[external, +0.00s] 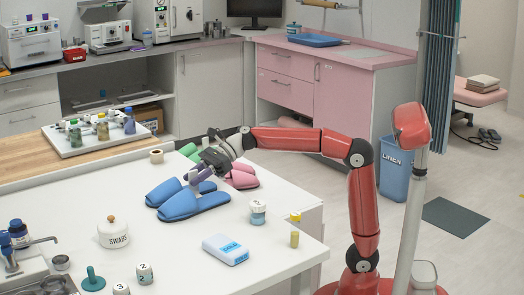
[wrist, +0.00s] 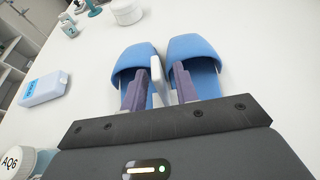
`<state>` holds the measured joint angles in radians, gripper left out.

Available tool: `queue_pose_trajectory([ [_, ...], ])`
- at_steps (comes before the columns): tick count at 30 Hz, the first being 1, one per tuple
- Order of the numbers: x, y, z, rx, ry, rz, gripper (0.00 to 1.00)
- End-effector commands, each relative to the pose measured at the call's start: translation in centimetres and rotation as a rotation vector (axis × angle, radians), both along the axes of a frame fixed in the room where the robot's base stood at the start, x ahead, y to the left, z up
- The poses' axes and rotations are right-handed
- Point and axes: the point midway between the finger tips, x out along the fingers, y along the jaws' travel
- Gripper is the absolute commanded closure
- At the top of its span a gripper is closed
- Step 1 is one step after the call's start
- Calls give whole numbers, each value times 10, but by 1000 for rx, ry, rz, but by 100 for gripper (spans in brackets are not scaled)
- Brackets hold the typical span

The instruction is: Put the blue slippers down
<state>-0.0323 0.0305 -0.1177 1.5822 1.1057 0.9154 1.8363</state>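The pair of blue slippers (external: 190,199) is side by side at the far part of the white table (external: 150,264), toes toward the lower left. In the wrist view the slippers (wrist: 196,50) point away from me, and a pale upright piece (wrist: 160,86) stands between them. My gripper (external: 196,177) is over their heel end.
Pink slippers (external: 241,177) and green slippers (external: 190,151) lie close behind. A swabs jar (external: 113,234), a blue-and-white pack (external: 225,249), a numbered jar (external: 258,213) and a yellow-topped bottle (external: 295,237) stand on the table. A tape roll (external: 156,156) is near the back edge. White tabletop is clear in front of the slippers.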

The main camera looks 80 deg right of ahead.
Motion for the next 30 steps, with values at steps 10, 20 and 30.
queue_pose_trajectory([
  [10,-47,-47,28,0,-2,-4,70],
  [20,-73,-74,43,1,-1,-2,70],
  [30,-75,-74,43,-2,-1,0,70],
])
